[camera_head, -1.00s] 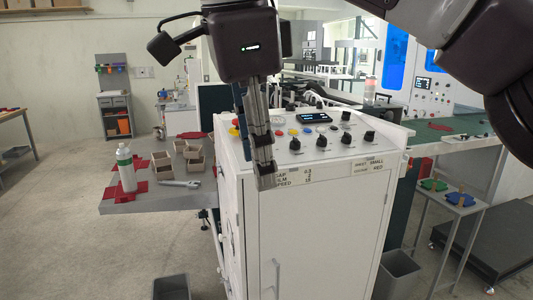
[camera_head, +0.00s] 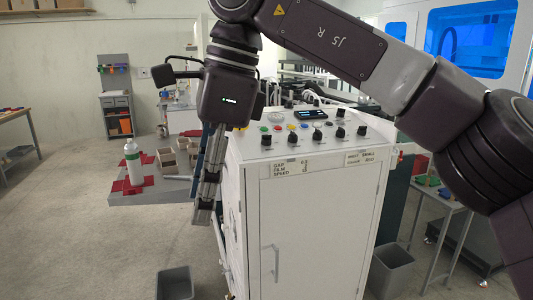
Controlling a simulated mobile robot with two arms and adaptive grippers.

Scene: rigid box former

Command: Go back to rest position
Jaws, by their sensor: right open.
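My right gripper (camera_head: 205,207) hangs in front of the left side of the white control cabinet (camera_head: 310,225), its fingers pointing down. It looks empty, and its fingers overlap each other from this angle. My right arm reaches in from the right across the top of the view. My left gripper does not show. The cabinet's sloping panel holds several black knobs, coloured buttons and a small display (camera_head: 310,114).
A grey side table (camera_head: 150,196) at left holds a white bottle (camera_head: 134,162) on red pieces and small brown boxes (camera_head: 168,160). Grey bins (camera_head: 175,284) (camera_head: 392,268) stand on the floor either side of the cabinet. Open floor lies at left.

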